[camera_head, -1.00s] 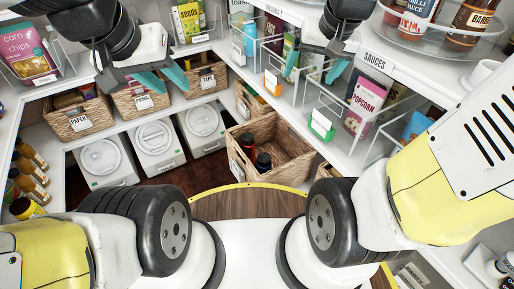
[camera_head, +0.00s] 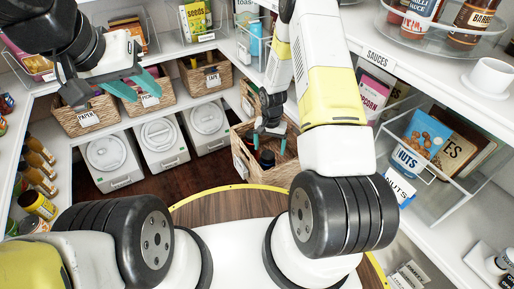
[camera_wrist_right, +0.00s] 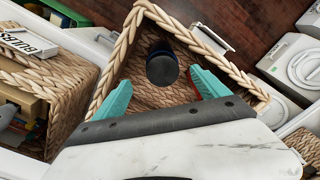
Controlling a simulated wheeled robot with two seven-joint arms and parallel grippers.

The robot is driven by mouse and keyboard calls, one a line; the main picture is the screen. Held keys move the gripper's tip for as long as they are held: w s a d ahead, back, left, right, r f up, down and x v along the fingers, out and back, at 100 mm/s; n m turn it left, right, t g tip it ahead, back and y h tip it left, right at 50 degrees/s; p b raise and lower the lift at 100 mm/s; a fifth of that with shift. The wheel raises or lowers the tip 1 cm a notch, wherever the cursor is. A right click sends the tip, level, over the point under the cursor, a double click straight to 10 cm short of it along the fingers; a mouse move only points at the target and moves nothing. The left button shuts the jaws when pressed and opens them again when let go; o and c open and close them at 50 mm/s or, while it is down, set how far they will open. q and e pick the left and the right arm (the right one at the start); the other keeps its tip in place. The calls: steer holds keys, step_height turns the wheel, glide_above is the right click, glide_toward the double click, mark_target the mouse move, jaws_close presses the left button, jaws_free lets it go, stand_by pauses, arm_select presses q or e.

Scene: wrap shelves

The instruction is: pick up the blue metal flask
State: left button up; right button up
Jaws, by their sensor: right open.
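A dark blue, round-topped cylinder, apparently the blue metal flask (camera_wrist_right: 162,68), stands in a wicker basket (camera_wrist_right: 235,72). In the head view the flask's dark top (camera_head: 267,158) shows just below my right gripper (camera_head: 269,141), inside the basket (camera_head: 284,170). In the right wrist view my right gripper (camera_wrist_right: 161,80) is open, its teal fingers either side of the flask in the picture; I cannot tell how deep they reach. A reddish item (camera_wrist_right: 200,90) shows beside the right-hand finger, mostly hidden. My left gripper (camera_head: 142,92) is open and empty at the left, before the shelves.
Wicker baskets labelled paper (camera_head: 87,118) and tape (camera_head: 150,100) stand on the left shelf above several white lidded bins (camera_head: 158,145). The wood floor is clear.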

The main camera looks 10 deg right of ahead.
mark_target(267, 169)
steer(key=f, duration=0.9)
steer(key=shift+w+a+f, duration=0.1)
steer(key=shift+a+f, duration=0.1)
jaws_close()
